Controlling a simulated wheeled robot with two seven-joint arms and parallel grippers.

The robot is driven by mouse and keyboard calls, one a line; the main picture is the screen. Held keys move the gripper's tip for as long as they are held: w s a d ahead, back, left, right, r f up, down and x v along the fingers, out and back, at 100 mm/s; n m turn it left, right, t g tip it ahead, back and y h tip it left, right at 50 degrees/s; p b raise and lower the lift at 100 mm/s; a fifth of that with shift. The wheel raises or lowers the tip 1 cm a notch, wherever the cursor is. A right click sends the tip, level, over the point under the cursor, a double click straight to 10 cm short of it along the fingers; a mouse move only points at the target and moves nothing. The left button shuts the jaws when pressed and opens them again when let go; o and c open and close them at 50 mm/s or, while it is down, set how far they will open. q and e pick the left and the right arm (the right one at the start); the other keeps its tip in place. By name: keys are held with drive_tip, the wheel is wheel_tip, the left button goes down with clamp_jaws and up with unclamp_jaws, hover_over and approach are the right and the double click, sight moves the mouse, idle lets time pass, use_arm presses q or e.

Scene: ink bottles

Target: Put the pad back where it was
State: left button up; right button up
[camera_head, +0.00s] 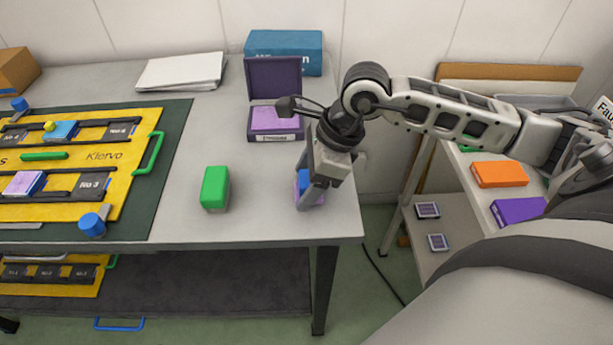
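An open dark purple case (273,80) stands at the back of the table, its lid up and a lilac pad (274,118) lying inside. My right gripper (310,194) points down near the table's right edge, in front of the case. A small blue and purple block (302,186) shows at its fingers and is partly hidden by them. I cannot tell whether the fingers grip it or only stand around it. My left gripper is not in view.
A green block (215,188) stands left of my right gripper. A yellow board (120,190) with slots and blocks lies on a dark green mat (170,150). A blue box (284,50) and white papers (182,71) are at the back. Right is a shelf with an orange box (499,174).

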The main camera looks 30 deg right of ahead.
drive_tip(key=shift+r+p, duration=0.3)
drive_tip(key=shift+p, duration=0.05)
drive_tip(key=b+v, duration=0.1)
drive_tip(key=v, duration=1.1)
drive_tip(key=shift+s+a+f, duration=0.1)
drive_tip(key=shift+s+f, duration=0.05)
